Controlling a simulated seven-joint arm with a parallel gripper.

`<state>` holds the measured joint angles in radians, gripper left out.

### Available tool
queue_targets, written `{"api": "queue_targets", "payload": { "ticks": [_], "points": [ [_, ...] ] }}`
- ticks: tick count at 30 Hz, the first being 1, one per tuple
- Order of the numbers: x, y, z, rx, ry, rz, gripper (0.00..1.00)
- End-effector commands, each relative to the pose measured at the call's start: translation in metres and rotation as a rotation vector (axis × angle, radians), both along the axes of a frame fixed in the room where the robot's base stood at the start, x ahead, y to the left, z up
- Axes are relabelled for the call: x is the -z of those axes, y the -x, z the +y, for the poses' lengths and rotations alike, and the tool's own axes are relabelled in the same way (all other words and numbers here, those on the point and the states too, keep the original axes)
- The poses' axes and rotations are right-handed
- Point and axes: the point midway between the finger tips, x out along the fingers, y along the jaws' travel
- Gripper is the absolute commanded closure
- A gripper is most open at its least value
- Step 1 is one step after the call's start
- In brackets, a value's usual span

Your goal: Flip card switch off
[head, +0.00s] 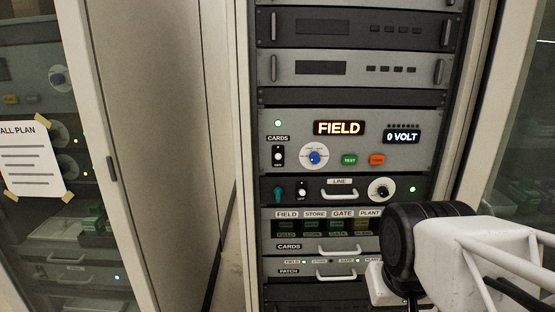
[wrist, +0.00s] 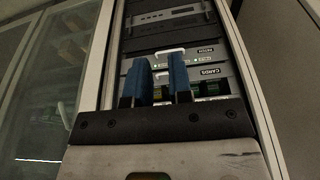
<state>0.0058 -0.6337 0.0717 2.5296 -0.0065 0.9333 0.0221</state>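The card switch (head: 278,157) is a small black and white toggle under a CARDS label, on the left of the grey FIELD panel (head: 435,160). OFF is printed below it; its lever position is too small to tell surely. A green lamp glows above it. My gripper's two blue fingers (wrist: 158,80) are apart with nothing seen between them. They point toward the lower drawers in the wrist view, where the switch is not seen. In the head view my arm is at the lower right, well away from the switch; the fingers are hidden there.
Beside the switch are a blue knob (head: 315,157), a green TEST button (head: 349,160) and an orange button (head: 377,160). Below are the LINE panel (head: 350,205) with another toggle (head: 301,192), and the CARDS drawer (head: 290,247). A glass-doored cabinet (head: 112,170) stands left.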

Motion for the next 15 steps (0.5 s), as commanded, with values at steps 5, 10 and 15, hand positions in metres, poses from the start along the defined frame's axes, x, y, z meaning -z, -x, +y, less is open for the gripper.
{"api": "queue_targets", "payload": {
  "ticks": [5,10,15],
  "points": [
    [-0.003,-0.017,0.011,0.029,-0.041,-0.061,1.0],
    [-0.012,-0.053,0.033,0.102,-0.135,-0.188,1.0],
    [-0.029,-0.099,0.064,0.213,-0.283,-0.354,1.0]
  ]
}}
